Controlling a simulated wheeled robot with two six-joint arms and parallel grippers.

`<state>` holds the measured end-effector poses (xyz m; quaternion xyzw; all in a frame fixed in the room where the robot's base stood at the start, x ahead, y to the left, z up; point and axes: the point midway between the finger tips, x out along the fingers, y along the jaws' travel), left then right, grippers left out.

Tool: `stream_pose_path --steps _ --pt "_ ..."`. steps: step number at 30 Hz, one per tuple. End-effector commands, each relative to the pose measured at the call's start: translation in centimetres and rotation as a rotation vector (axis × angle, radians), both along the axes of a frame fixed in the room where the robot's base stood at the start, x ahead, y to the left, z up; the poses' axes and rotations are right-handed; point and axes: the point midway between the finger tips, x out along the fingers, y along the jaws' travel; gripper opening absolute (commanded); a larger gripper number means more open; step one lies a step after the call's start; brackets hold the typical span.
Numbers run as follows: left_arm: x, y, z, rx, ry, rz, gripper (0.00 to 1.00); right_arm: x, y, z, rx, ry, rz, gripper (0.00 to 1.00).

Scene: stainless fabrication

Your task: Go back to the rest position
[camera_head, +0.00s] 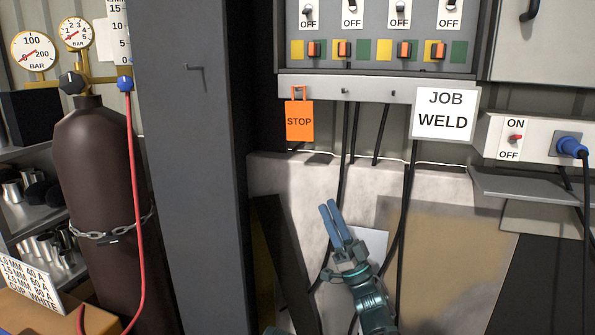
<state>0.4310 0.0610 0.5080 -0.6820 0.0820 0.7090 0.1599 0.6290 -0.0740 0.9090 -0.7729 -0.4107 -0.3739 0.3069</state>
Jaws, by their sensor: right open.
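My right gripper (328,204) is raised in the lower middle of the head view, in front of the pale wall under the switch panel. Its two blue fingers point up and slightly left, and it is open with nothing between them. My left gripper is not in view. A small teal part shows at the bottom edge, left of my right arm; I cannot tell what it is.
The switch panel (375,20) has an orange STOP tag (299,121) hanging below and a JOB WELD sign (445,113). A grey column (195,170) stands left. A chained brown gas cylinder (95,170) with a red hose stands beyond. Black cables hang behind my gripper.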

Motion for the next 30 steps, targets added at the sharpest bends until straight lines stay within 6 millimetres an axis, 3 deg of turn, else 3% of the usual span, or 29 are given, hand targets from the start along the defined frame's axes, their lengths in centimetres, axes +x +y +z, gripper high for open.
stream_pose_path --steps 5,10,14,18,23,26,30 --pt "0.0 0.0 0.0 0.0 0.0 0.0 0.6 2.6 0.2 -1.5 -0.017 0.134 -0.118 0.44" --pt "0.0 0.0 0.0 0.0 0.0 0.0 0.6 5.8 0.3 -4.6 -0.07 0.33 -0.268 0.44" --pt "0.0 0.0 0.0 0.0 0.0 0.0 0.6 8.2 0.4 -9.3 -0.166 0.557 -0.411 0.44" --pt "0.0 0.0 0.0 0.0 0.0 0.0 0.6 9.1 0.6 -15.8 -0.324 0.819 -0.534 0.44" --pt "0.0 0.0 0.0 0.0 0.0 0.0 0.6 7.4 0.9 -23.6 -0.563 1.114 -0.613 0.44" --pt "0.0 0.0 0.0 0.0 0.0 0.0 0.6 4.7 1.1 -28.3 -0.74 1.289 -0.623 0.44" --pt "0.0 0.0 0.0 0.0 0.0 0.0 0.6 -0.7 1.4 -34.0 -1.016 1.517 -0.582 0.44"
